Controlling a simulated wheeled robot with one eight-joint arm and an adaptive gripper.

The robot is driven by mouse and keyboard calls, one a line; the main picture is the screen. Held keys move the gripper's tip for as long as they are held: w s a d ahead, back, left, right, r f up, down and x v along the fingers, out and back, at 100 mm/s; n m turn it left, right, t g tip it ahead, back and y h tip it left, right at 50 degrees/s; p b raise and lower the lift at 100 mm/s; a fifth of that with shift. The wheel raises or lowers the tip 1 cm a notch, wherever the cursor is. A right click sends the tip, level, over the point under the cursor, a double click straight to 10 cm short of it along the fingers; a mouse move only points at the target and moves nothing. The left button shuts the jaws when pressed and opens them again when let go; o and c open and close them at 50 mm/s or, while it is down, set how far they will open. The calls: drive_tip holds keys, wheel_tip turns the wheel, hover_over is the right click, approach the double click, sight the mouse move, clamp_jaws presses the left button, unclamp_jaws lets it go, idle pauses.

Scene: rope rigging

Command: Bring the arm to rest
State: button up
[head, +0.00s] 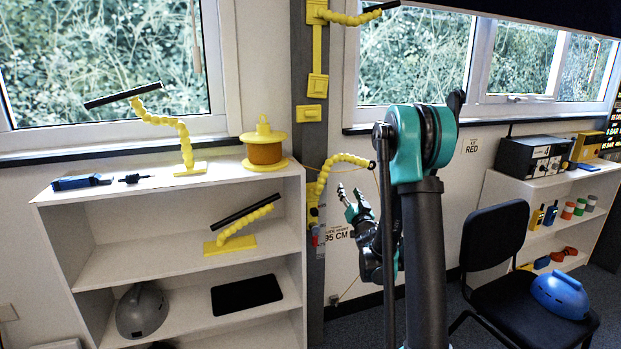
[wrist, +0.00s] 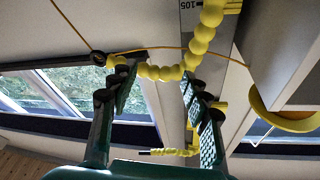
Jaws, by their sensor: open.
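My gripper (head: 350,196) is open in the head view, beside the grey post and just below the dark-tipped end of a yellow beaded arm (head: 338,166). In the wrist view the spread green fingers of my gripper (wrist: 155,92) show, with the beaded arm (wrist: 166,73) crossing the view at their tips. Its dark ring end is at the left finger, and a thin orange rope (wrist: 150,48) runs by it. I cannot tell whether the fingers touch the beaded arm. My dark and teal arm stands upright in the head view and hides part of the wall behind it.
A yellow spool (head: 264,150) sits on the white shelf (head: 80,195) at left, near another beaded arm (head: 180,140). The grey post (head: 303,75) carries yellow fittings. A black chair (head: 497,238) with a blue helmet (head: 560,294) stands at right, before another shelf.

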drive_tip(key=s+d+f+n+g+h, duration=0.1)
drive_tip(key=s+f+g, duration=0.4)
drive_tip(key=s, duration=0.9)
drive_tip(key=s+f+g+h, duration=0.1)
drive_tip(key=s+f+g, duration=0.4)
drive_tip(key=s, duration=0.9)
drive_tip(key=s+d+f+n+g, duration=0.1)
drive_tip(key=s+f+g, duration=0.5)
drive_tip(key=s, duration=0.8)
drive_tip(key=shift+d+f+n+h, duration=0.3)
drive_tip(key=shift+d+f+h, duration=0.1)
drive_tip(key=shift+f, duration=0.4)
